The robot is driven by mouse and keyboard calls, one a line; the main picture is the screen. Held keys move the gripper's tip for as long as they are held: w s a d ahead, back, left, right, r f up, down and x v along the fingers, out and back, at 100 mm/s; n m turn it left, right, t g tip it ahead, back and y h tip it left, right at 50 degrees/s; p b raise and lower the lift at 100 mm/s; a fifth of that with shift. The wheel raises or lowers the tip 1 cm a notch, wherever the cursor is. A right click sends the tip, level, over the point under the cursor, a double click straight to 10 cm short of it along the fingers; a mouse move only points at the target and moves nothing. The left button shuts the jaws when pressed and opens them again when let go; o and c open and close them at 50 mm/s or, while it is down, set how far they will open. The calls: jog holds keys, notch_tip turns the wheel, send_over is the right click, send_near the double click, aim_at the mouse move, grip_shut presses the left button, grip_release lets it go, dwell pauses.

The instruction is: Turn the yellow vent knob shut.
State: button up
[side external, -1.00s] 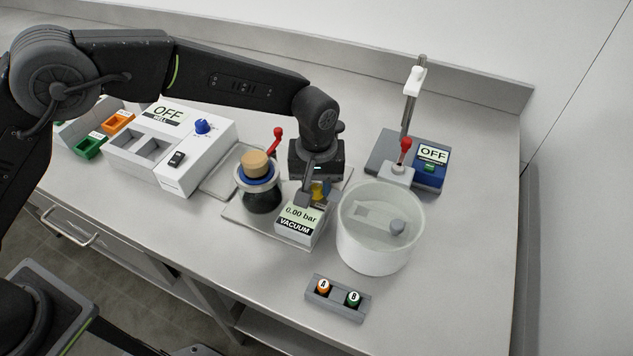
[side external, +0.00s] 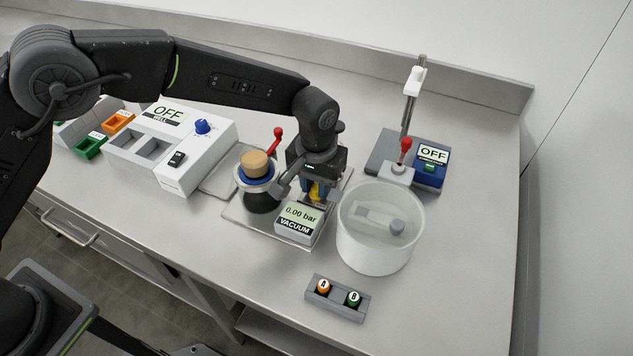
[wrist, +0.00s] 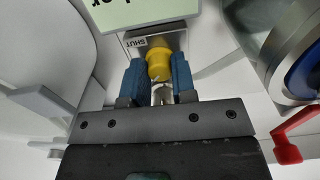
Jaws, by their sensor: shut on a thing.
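The yellow vent knob (wrist: 159,62) sits on the vacuum unit (side external: 300,222), whose display reads 0.00 bar. In the wrist view the knob is between the two blue fingers of my gripper (wrist: 160,78), which are shut on it. A "SHUT" label (wrist: 137,43) shows beside the knob. In the side external view my gripper (side external: 314,190) points down behind the vacuum display, and only a little of the yellow knob (side external: 316,192) shows there.
A dark vessel with a cork-coloured top (side external: 255,163) stands just left of my gripper, with a red-knobbed lever (side external: 278,133) behind it. A clear-walled white tub (side external: 375,250) stands close on the right. A small rack (side external: 337,300) with bottles A and B is in front.

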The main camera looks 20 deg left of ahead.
jog(key=o, duration=0.9)
notch_tip(320, 180, up, 14)
jog(key=shift+f, duration=0.1)
dwell(0.3)
